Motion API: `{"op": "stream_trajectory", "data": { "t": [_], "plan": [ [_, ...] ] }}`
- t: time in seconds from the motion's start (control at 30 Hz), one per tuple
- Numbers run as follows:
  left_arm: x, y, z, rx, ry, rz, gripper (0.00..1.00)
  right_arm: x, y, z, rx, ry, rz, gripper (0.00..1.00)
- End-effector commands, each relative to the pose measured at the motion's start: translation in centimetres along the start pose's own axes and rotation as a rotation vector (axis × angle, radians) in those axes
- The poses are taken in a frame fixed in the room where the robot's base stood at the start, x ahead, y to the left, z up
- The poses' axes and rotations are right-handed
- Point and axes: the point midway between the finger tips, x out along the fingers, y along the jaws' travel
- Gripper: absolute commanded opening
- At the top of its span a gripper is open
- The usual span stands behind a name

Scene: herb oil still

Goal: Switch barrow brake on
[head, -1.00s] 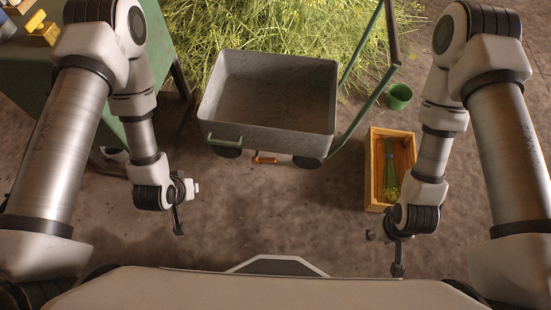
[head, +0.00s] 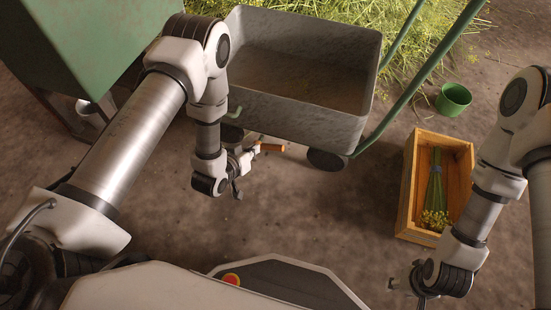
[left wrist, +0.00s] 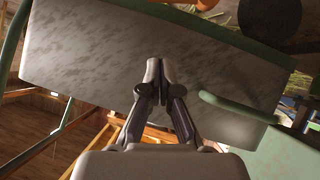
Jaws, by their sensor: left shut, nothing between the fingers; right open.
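The grey barrow (head: 345,103) stands ahead on the floor. An orange lever (head: 271,148), apparently its brake, sticks out low at its near side between the wheels. My left gripper (head: 239,192) is shut and empty, just left of and nearer than the lever; I cannot tell whether they touch. In the left wrist view, the shut fingers (left wrist: 158,72) point at the barrow's grey wall (left wrist: 100,55), and an orange piece at the top edge is partly cut off. My right gripper (head: 405,290) is open and empty at lower right, near the crate.
A green bar handle (head: 233,112) sits on the barrow's left end. A wooden crate (head: 403,228) holding a herb bundle (head: 435,190) and a green pot (head: 453,100) stand right. Floor before the barrow is clear.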

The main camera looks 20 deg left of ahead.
Motion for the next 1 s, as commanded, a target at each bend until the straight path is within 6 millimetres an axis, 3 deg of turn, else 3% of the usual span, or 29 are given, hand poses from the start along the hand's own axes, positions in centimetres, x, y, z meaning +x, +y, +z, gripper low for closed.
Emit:
{"op": "stream_trajectory", "data": {
  "t": [0.03, 0.37, 0.53, 1.0],
  "plan": [
    [0.4, -0.2, 0.7, 0.000, -0.001, 0.000, 0.00, 0.8, 0.0, 0.0, 0.000, 0.001, 0.000, 0.43],
    [0.3, -0.2, 0.6, 0.000, -0.003, -0.001, 0.00, 0.5, 0.0, -0.1, 0.000, 0.001, 0.000, 0.43],
    [1.4, -0.2, 0.8, 0.001, -0.002, 0.000, 0.00, 1.3, 0.0, 0.0, 0.000, 0.001, 0.000, 0.43],
    [11.2, -0.3, 1.5, 0.001, -0.003, 0.000, 0.00, 6.8, 0.1, 0.0, 0.000, 0.001, 0.000, 0.43]
  ]
}}
